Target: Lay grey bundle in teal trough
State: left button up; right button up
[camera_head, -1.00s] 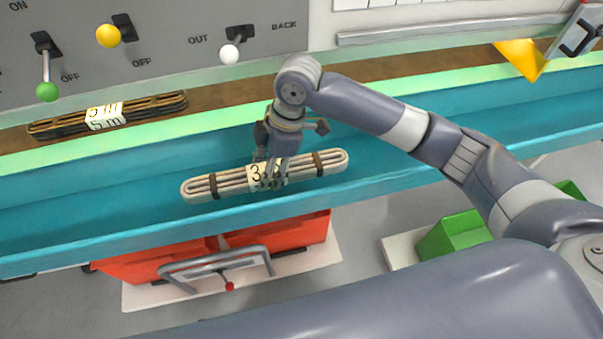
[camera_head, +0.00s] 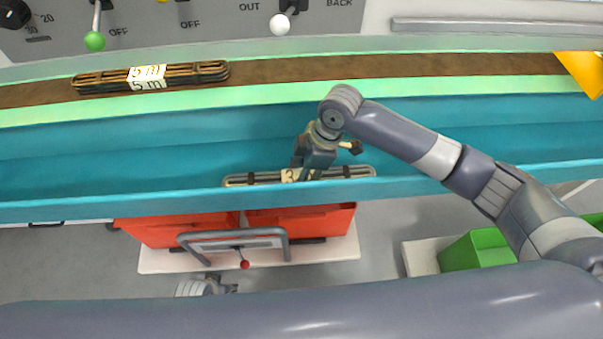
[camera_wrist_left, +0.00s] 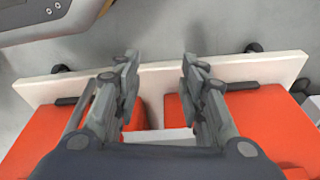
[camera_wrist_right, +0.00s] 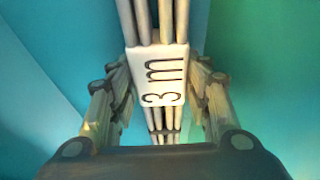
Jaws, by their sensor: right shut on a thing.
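The grey bundle (camera_head: 345,172) with its "3 m" label (camera_wrist_right: 165,75) is down inside the teal trough (camera_head: 120,208), lying along it. The trough's near wall hides its lower part, so I cannot tell if it touches the floor. My right gripper (camera_head: 303,172) is shut on the bundle at the label; its fingers (camera_wrist_right: 157,90) flank the bundle in the right wrist view. My left gripper (camera_wrist_left: 160,62) is open and empty, above the red bins in the left wrist view. In the head view part of it (camera_head: 205,286) shows low at left.
A dark bundle labelled "5 m" (camera_head: 185,75) lies on the brown strip behind the trough. Red bins (camera_head: 300,221) on a pale trolley with a grey handle (camera_head: 285,244) stand in front. A green bin (camera_head: 475,252) is at right. A yellow piece (camera_head: 582,72) is far right.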

jog(key=o, duration=1.4)
jog(key=shift+f, duration=0.1)
pick_arm(q)
jog(key=shift+f, duration=0.1)
pick_arm(e)
jog(key=shift+r, duration=0.25)
pick_arm(q)
jog(key=s+f, duration=0.1)
jog(key=s+f+p, duration=0.1)
jog(key=f, duration=0.1)
jog(key=s+f, duration=0.1)
jog(key=shift+a+f+p, duration=0.2)
jog(key=shift+f+p, duration=0.05)
jog(key=shift+p, duration=0.05)
pick_arm(e)
jog(key=v, duration=0.7)
jog(key=shift+d+r, duration=0.1)
jog(key=shift+r, duration=0.05)
